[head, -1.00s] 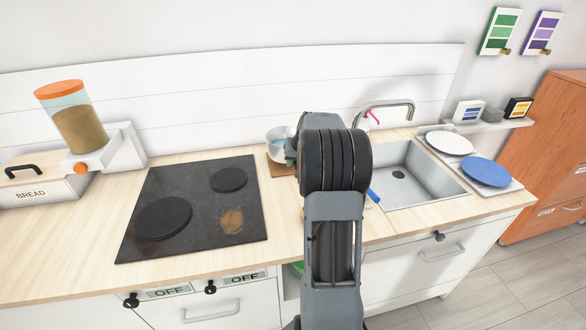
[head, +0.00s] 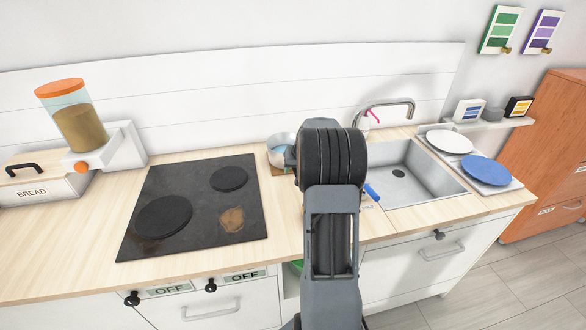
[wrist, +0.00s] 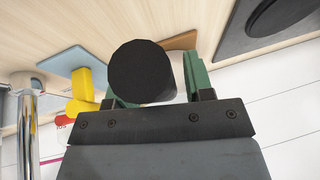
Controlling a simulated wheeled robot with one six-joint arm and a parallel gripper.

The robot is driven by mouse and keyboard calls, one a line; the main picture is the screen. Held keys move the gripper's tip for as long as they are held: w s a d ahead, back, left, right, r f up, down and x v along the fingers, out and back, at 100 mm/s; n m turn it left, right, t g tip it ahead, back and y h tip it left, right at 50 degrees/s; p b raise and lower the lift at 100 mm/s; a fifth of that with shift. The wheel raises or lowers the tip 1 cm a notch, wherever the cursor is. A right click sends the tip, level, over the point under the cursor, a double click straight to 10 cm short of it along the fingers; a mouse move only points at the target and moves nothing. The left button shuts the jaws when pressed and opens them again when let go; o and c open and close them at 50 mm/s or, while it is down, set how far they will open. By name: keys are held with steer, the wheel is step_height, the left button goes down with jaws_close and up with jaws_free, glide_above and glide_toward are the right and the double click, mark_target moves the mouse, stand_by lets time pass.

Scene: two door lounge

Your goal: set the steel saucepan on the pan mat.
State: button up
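The steel saucepan (head: 279,152) shows in the head view behind and left of my arm, which hides its right side. It is over the brown pan mat (head: 276,171), whose front edge shows below it. I cannot tell whether its base touches the mat. The handle hides most of the pan there. A brown edge of the mat (wrist: 182,41) shows behind. The fingers are hidden in the head view.
The black hob (head: 190,210) lies left of the mat. The sink (head: 410,175) with its tap (head: 385,105) is to the right. A blue-handled item (head: 371,192) lies near my arm. A yellow object (wrist: 88,86) stands close by in the wrist view.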

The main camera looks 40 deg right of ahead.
steer(key=shift+o, duration=0.5)
steer(key=shift+r, duration=0.1)
steer(key=shift+r, duration=0.2)
steer(key=v, duration=1.1)
steer(key=s+a+r+n, duration=0.1)
steer(key=s+a, duration=0.1)
steer(key=a, duration=0.7)
steer(key=s+a+r+n, duration=0.1)
steer(key=s+a+n, duration=0.15)
steer(key=a, duration=0.55)
steer(key=s+a+f+n+g, duration=0.1)
steer(key=s+a+f, duration=0.4)
steer(key=s+a, duration=0.7)
steer(key=shift+s+a+n+b, duration=0.25)
steer(key=shift+n+b, duration=0.2)
steer(key=shift+n, duration=0.3)
